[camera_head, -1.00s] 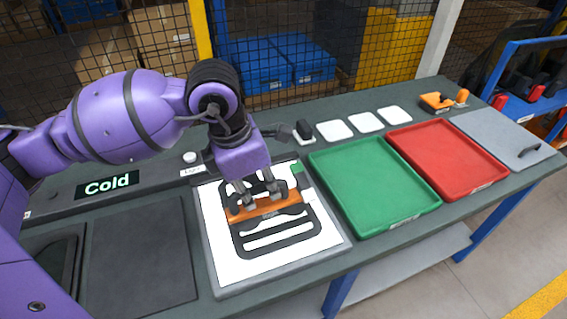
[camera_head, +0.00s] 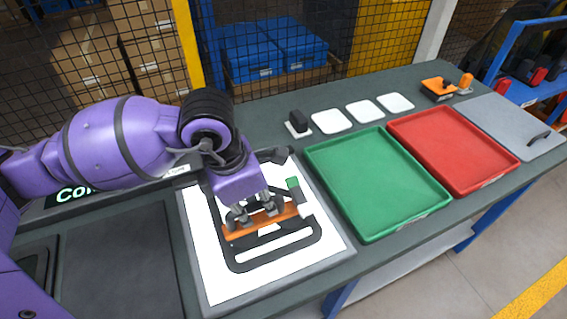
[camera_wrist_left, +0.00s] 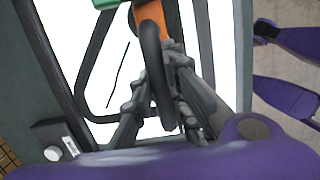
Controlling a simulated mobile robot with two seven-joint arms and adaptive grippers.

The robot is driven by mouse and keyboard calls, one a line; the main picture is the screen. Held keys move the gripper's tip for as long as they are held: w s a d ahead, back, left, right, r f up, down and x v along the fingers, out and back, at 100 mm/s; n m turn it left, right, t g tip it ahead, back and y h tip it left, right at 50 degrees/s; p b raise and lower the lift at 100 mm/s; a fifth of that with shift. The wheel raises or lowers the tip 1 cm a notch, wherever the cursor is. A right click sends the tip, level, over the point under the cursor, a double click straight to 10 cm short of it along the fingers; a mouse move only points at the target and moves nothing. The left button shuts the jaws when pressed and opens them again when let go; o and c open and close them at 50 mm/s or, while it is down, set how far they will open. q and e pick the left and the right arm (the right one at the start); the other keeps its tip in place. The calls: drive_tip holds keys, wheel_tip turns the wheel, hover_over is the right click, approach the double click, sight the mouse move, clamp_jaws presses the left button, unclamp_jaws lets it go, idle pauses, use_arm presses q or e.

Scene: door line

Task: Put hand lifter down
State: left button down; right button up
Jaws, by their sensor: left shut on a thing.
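The hand lifter is an orange bar (camera_head: 285,217) with a dark handle, over a black frame-shaped part (camera_head: 275,258) on the white panel (camera_head: 215,285). My left gripper (camera_head: 254,212) comes down on it from above and is shut on its handle. In the left wrist view, the fingers (camera_wrist_left: 165,85) close around the dark curved handle, and the orange bar (camera_wrist_left: 172,32) shows beyond them. I cannot tell whether the lifter touches the frame. A green piece (camera_head: 293,183) sits by the bar's right end. My right gripper is not in view.
A green tray (camera_head: 375,185) and a red tray (camera_head: 455,150) stand to the right, both empty. An orange tool (camera_head: 437,88) and a grey plate (camera_head: 515,130) are farther right. A dark plate (camera_head: 115,260) is left.

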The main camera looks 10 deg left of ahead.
use_arm(q)
drive_tip(key=shift+f, duration=0.2)
drive_tip(key=c, duration=1.7)
unclamp_jaws()
drive_tip(key=shift+w, duration=0.1)
drive_tip(key=r, duration=0.4)
drive_tip(key=s+a+r, duration=0.1)
drive_tip(key=r, duration=0.3)
drive_tip(key=a+r, duration=0.1)
drive_tip(key=r, duration=0.3)
drive_tip(key=shift+s+r, duration=0.1)
drive_tip(key=shift+s, duration=0.1)
